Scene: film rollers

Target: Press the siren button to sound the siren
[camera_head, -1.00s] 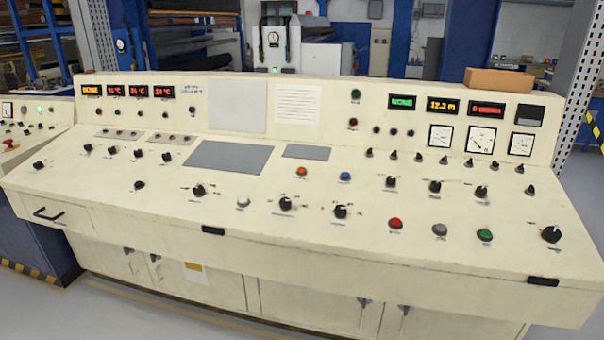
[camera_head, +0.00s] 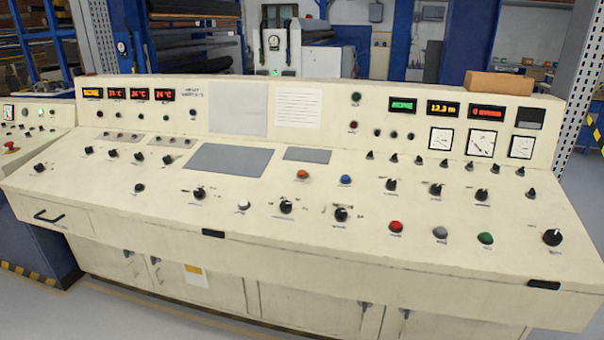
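A long cream control console (camera_head: 120,215) fills the head view. Its sloped top carries several push buttons: an orange one (camera_head: 302,174), a blue one (camera_head: 345,180), a white one (camera_head: 243,205), a red one (camera_head: 396,227), a grey one (camera_head: 440,232) and a green one (camera_head: 486,238). The upright back panel has a small green button (camera_head: 356,97) above a small red one (camera_head: 353,125). The labels are too small to read, so I cannot tell which is the siren button. Neither gripper shows.
Black rotary knobs (camera_head: 341,214) stand up among the buttons. Lit displays (camera_head: 443,108) and dial gauges (camera_head: 481,143) are on the back panel. A brown box (camera_head: 500,82) sits on its top edge. A second console (camera_head: 40,112) is at the left. Nothing covers the sloped top.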

